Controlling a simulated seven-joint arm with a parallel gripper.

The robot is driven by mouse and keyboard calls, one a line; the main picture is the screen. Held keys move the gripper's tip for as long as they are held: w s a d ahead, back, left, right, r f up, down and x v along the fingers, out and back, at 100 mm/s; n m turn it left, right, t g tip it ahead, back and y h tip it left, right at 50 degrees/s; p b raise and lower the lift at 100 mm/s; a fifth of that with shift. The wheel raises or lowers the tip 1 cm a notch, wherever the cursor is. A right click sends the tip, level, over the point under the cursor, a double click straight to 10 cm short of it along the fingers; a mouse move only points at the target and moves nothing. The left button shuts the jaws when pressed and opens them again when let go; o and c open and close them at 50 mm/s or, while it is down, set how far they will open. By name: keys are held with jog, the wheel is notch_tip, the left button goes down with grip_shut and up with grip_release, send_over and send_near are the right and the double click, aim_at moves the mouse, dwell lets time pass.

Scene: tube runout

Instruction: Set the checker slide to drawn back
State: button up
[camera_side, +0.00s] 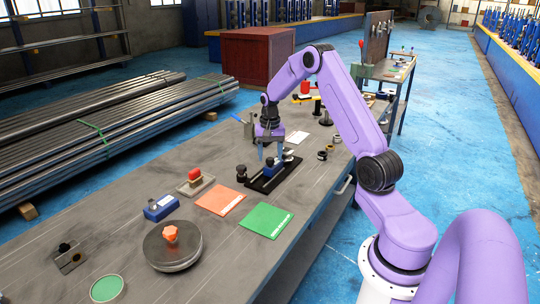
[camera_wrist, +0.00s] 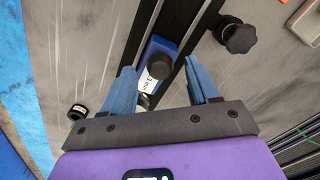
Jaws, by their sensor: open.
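The checker is a black rail (camera_side: 262,185) on the bench with a blue slide (camera_side: 274,168) on it. In the wrist view the blue slide (camera_wrist: 157,46) carries a round black knob (camera_wrist: 159,66) and sits on the dark rail (camera_wrist: 192,42). My gripper (camera_side: 270,154) is open and points down over the slide. In the wrist view its two blue fingers (camera_wrist: 160,84) stand to the left and right of the slide and knob, with visible gaps. I cannot tell how far above the slide the fingertips are. The slide is partly hidden by the fingers in the side view.
A black knob (camera_side: 241,172) stands just left of the rail. A red-orange sheet (camera_side: 219,200) and a green sheet (camera_side: 266,220) lie toward the front. A blue block (camera_side: 161,208) and a round plate (camera_side: 172,250) are further left. Several small parts stand behind the gripper.

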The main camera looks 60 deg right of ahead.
jog(key=shift+f, duration=0.3)
grip_shut()
jog(key=shift+a, duration=1.75)
jog(key=shift+c, duration=0.5)
grip_release()
jog(key=shift+a, duration=0.1)
jog(key=shift+o, duration=0.5)
jog(key=shift+r, duration=0.1)
notch_tip(320, 180, up, 17)
jog(key=shift+r, duration=0.15)
